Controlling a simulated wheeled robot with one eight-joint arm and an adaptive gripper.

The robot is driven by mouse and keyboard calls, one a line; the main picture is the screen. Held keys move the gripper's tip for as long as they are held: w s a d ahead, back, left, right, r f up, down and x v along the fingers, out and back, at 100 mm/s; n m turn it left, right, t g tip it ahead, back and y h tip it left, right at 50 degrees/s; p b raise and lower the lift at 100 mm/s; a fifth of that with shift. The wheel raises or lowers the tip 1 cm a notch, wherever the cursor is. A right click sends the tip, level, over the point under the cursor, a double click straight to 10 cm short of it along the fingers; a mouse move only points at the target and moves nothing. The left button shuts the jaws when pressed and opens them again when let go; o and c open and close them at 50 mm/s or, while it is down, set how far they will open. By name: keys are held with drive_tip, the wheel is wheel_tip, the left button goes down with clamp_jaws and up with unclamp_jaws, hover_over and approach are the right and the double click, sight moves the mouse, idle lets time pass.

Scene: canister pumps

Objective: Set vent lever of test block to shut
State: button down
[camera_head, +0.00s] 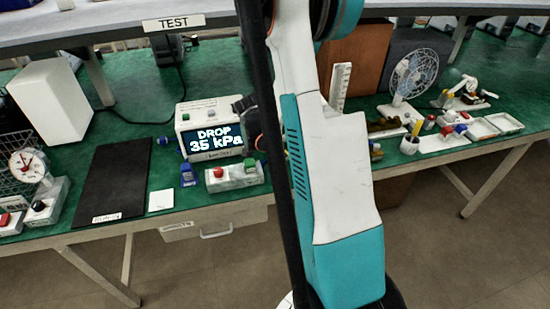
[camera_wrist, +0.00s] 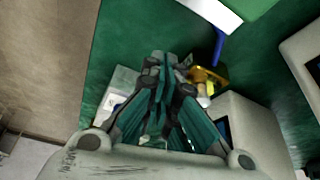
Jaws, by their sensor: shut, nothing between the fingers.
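My gripper (camera_wrist: 165,62) is shut and empty in the middle of the wrist view, above the green bench top. Just right of its fingertips is a small brass fitting (camera_wrist: 208,78) with a blue lever-like bar (camera_wrist: 219,46) rising from it. I cannot tell whether the fingers touch it or how the lever is set. A pale block (camera_wrist: 122,82) lies partly hidden behind the fingers. In the head view my arm covers the bench middle and hides my gripper. No part there is clearly the test block. A display box (camera_head: 211,130) reads "DROP 35 kPa".
A grey block with red and green buttons (camera_head: 236,183) stands before the display, beside a small blue item (camera_head: 188,175). A black mat (camera_head: 112,180) and white box (camera_head: 52,100) are left. A fan (camera_head: 413,74) and white trays (camera_head: 498,124) are right. An overhead shelf bears a TEST sign (camera_head: 174,22).

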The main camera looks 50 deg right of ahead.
drive_tip(key=shift+s+d, duration=0.3)
drive_tip(key=shift+w, duration=0.15)
idle(0.6)
drive_tip(key=shift+w, duration=0.7)
